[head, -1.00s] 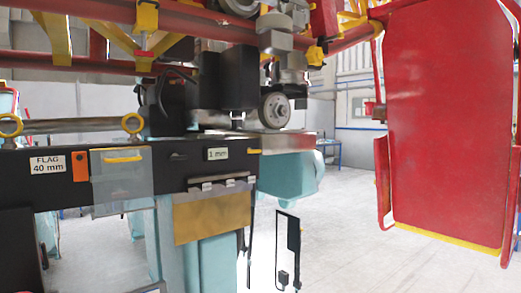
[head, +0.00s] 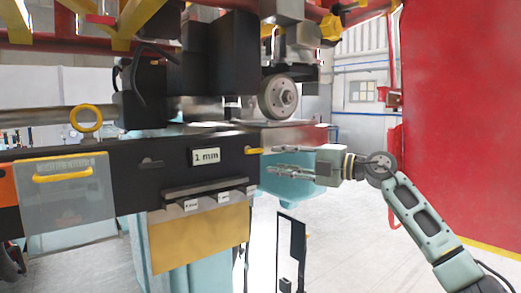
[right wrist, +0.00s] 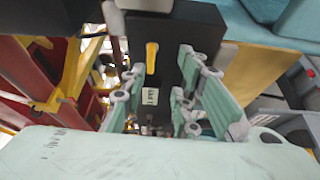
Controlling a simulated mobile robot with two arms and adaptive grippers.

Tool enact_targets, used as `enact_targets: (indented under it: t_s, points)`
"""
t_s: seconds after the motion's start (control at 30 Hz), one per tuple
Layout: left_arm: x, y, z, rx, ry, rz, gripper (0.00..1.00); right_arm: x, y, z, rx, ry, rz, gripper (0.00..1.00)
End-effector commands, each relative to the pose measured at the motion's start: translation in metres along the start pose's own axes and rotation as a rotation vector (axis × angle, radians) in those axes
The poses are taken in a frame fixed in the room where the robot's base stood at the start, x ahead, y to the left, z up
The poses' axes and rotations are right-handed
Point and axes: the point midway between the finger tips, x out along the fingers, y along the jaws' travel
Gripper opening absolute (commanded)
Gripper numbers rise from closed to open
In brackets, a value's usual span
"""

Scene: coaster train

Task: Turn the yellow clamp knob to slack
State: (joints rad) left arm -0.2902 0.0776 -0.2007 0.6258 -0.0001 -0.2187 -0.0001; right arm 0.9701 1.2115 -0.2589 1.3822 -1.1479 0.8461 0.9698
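The yellow clamp knob (head: 253,150) is a small yellow bar at the right end of the black beam, right of the "1 mm" label (head: 206,156). It lies roughly level in the head view. It also shows as a yellow bar in the right wrist view (right wrist: 152,58), beyond the fingers and between their lines. My right gripper (head: 270,160) comes in from the right, close to the beam's end, with its fingers apart and nothing visible between them. Contact with the knob cannot be told. My left gripper is not in view.
A clear guard with a yellow handle (head: 62,174) hangs left on the beam. A grey wheel (head: 279,97) sits above the beam's end. A tan plate (head: 200,235) hangs below. A large red panel (head: 455,110) stands at the right. Open floor lies between.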

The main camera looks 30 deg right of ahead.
Motion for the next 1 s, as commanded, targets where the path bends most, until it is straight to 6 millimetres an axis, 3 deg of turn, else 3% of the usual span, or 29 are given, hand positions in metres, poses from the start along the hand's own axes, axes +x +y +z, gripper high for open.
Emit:
enact_targets:
  t_s: [0.17, 0.33, 0.6, 1.0]
  points:
    - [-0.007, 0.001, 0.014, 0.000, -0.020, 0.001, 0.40, -0.001, 0.015, -0.003, -0.028, -0.008, -0.013, 0.28]
    - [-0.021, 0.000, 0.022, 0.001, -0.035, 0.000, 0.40, 0.025, 0.016, -0.003, -0.025, -0.006, -0.011, 0.28]
    - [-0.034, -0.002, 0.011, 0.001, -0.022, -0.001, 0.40, 0.062, 0.014, -0.002, -0.026, -0.008, -0.010, 0.28]
    - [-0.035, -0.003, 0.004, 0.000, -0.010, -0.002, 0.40, 0.069, 0.011, -0.001, -0.028, -0.010, -0.011, 0.26]
